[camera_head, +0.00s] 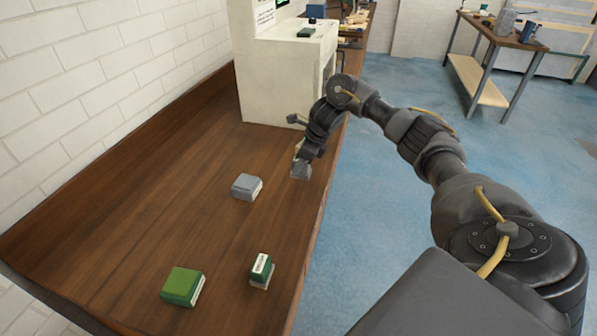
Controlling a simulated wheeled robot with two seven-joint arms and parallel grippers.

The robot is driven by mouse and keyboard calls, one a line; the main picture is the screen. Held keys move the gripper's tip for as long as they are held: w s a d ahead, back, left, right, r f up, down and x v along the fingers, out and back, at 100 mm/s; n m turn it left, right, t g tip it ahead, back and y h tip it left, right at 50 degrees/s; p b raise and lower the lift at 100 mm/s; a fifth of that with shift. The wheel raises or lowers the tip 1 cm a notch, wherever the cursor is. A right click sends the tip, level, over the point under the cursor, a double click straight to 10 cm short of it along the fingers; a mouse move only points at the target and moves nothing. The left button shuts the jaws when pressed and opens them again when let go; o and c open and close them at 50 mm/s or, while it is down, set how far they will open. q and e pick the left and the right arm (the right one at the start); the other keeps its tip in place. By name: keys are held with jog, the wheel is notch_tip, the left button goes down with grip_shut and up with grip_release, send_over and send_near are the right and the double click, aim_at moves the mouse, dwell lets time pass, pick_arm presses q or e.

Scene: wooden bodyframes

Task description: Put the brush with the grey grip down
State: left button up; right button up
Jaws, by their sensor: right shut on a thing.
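My right gripper (302,160) is over the right side of the wooden bench, near its edge. It is shut on a small grey thing, the brush with the grey grip (300,172), and its jaws partly hide the brush. The brush is at or just above the bench top; I cannot tell whether it touches. My left gripper is not in view.
A grey block with a pale side (246,187) lies left of the held brush. A green block (182,286) and a small green-and-white piece (261,270) lie nearer. A white cabinet (280,80) stands behind. The wooden bench (130,240) is bare at left.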

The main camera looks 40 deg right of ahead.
jog(key=shift+w+f, duration=0.1)
jog(key=shift+f, duration=0.1)
notch_tip(320, 180, down, 2)
jog(key=shift+a+f, duration=0.1)
jog(key=shift+a, duration=0.05)
jog(key=shift+w+f, duration=0.1)
jog(key=shift+f, duration=0.4)
jog(key=shift+f, duration=0.15)
jog(key=o, duration=0.9)
